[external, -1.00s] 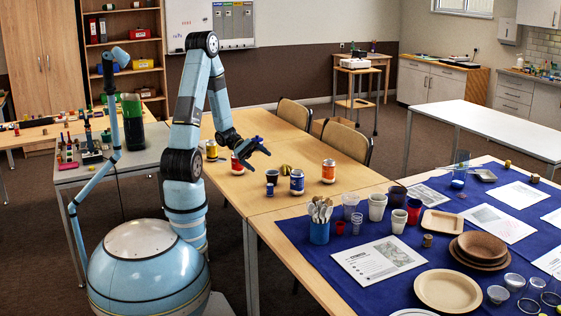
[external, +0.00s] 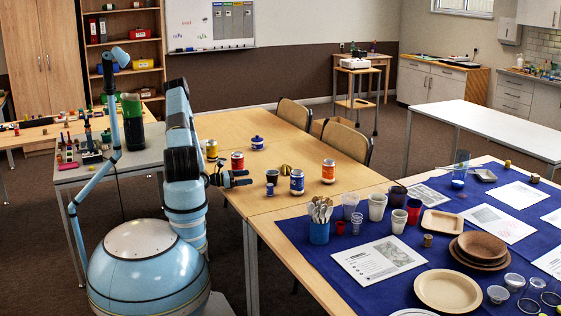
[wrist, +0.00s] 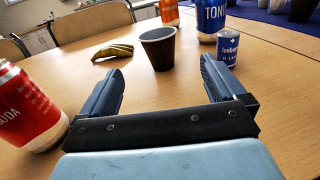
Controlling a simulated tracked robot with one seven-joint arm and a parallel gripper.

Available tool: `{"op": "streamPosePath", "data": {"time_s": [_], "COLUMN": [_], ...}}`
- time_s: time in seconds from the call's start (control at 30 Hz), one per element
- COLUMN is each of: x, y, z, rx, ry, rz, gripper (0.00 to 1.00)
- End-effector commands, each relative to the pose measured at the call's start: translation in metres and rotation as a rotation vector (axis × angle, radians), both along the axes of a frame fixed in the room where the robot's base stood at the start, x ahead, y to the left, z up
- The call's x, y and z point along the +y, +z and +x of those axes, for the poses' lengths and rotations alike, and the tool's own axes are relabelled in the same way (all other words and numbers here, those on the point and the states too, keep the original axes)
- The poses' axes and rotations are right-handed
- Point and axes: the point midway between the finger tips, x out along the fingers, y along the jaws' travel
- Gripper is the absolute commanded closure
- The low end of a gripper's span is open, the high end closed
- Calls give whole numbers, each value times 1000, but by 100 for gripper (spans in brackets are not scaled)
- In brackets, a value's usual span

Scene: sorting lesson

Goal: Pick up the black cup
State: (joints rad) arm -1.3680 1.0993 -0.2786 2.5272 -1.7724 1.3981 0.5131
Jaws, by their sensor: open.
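The black cup (wrist: 158,50) stands upright on the wooden table, straight ahead of my gripper in the wrist view. In the external view the small dark cup (external: 273,176) is just right of my gripper (external: 247,178). My gripper (wrist: 162,88) is open and empty, its fingers level and low over the table. The cup is beyond the fingertips, apart from them, roughly in line with the gap between them.
A red soda can (wrist: 28,108) is close on the left. A banana (wrist: 113,50) lies left of the cup. A small blue can (wrist: 228,47), a blue tonic can (wrist: 210,22) and an orange can (wrist: 169,12) stand right and behind. A blue pot (external: 257,143) is farther back.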

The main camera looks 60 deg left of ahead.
Motion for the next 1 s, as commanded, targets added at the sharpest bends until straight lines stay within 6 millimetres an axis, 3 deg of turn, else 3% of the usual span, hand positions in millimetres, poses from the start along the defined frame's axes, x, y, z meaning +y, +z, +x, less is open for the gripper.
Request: {"op": "streamPosePath", "data": {"time_s": [0.17,0.6,1.0], "x": [2,-13,-21], "y": [-5,-5,-6], "z": [4,70,101], "rx": [4,4,3], "ry": [27,24,24], "rz": [-14,-13,-15], "gripper": [3,3,3]}}
